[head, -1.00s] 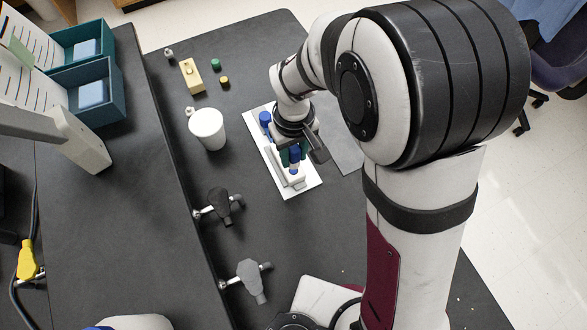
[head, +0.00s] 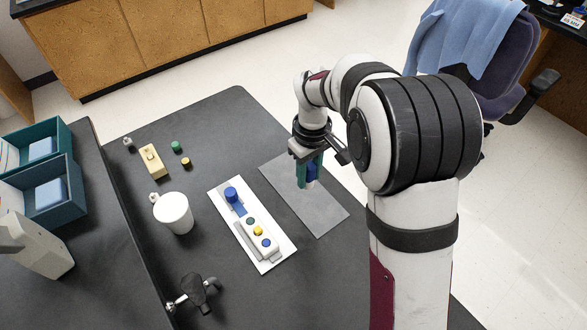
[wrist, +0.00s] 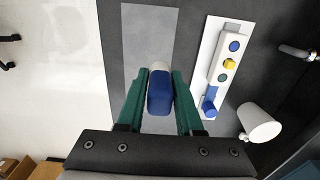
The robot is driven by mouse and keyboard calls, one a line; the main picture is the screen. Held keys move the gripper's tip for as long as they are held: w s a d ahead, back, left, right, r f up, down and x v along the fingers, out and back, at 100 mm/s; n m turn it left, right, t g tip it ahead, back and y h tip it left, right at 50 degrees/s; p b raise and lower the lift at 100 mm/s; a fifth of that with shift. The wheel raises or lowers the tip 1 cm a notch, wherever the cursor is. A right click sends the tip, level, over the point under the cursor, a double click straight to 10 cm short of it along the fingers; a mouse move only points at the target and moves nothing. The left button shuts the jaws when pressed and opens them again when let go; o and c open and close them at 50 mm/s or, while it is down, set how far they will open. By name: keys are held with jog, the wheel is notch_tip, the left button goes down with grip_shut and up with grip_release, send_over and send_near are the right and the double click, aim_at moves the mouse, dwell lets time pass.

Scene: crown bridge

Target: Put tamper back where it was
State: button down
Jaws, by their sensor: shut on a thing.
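My gripper (head: 309,180) has teal fingers and is shut on a blue piece with a pale end, which I take to be the tamper (wrist: 160,95). It holds the tamper above the grey mat (head: 325,212), apart from the white plate (head: 275,258). The tamper's lower end is partly hidden by the fingers.
A white cup (head: 175,215) stands left of the plate. A black clamp knob (head: 197,293) is at the left table edge. Teal bins (head: 70,205) stand further left.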

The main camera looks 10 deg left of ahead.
jog(key=w+d, duration=0.5)
jog(key=d, duration=0.2)
jog(key=w+a+f, duration=0.1)
jog(key=a+f, duration=0.1)
jog(key=a, duration=0.1)
jog(key=a+f, duration=0.2)
jog(key=a, duration=0.2)
jog(key=w+a+f, duration=0.1)
jog(key=a+f, duration=0.2)
jog(key=shift+w+a, duration=0.35)
jog(key=shift+a, duration=0.05)
jog(key=shift+a+f, duration=0.1)
jog(key=shift+f, duration=1.9)
jog(key=c, duration=0.6)
grip_release()
jog(key=shift+f, duration=0.15)
jog(key=shift+o, duration=0.2)
